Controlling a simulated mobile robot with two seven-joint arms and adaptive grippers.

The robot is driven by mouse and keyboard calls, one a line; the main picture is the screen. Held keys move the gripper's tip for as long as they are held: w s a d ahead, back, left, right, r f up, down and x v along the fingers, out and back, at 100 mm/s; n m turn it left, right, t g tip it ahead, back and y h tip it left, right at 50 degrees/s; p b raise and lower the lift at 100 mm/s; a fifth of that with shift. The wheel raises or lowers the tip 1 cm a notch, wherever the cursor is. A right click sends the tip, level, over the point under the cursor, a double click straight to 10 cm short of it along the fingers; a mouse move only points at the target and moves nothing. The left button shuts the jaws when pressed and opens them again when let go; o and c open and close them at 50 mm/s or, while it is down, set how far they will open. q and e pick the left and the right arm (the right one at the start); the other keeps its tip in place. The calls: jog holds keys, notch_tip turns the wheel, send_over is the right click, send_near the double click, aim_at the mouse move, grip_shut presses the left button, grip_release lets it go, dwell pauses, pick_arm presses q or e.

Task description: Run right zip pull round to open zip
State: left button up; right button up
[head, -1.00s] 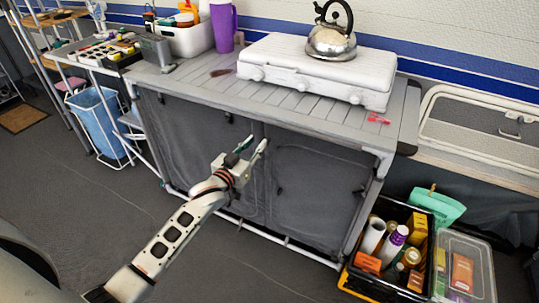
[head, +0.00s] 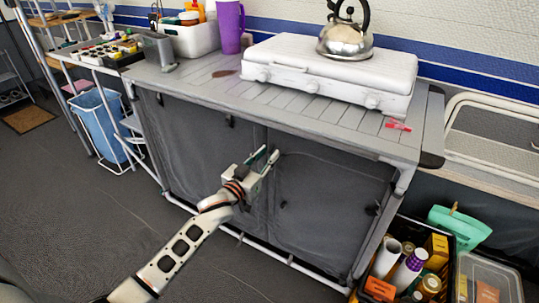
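The grey fabric front of the camp kitchen unit has a left panel (head: 190,140) and a right panel (head: 325,215), with a vertical seam between them. A small dark tab (head: 283,205), possibly the right zip pull, shows near the left edge of the right panel. Another dark tab (head: 372,208) is near that panel's right edge. My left gripper (head: 266,155) is in front of the seam, its fingers apart and pointing up, with nothing seen between them. It is above and left of the nearer tab. Whether it touches the fabric I cannot tell. My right gripper is out of view.
A white stove (head: 330,75) with a kettle (head: 345,38) stands on the slatted top. A black crate (head: 447,262) of groceries and a clear box (head: 490,275) sit at lower right. A blue bin (head: 100,120) stands at left. The floor in front is clear.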

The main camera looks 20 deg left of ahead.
pick_arm(q)
jog(key=shift+w, duration=0.45)
grip_shut()
jog(key=shift+d, duration=0.1)
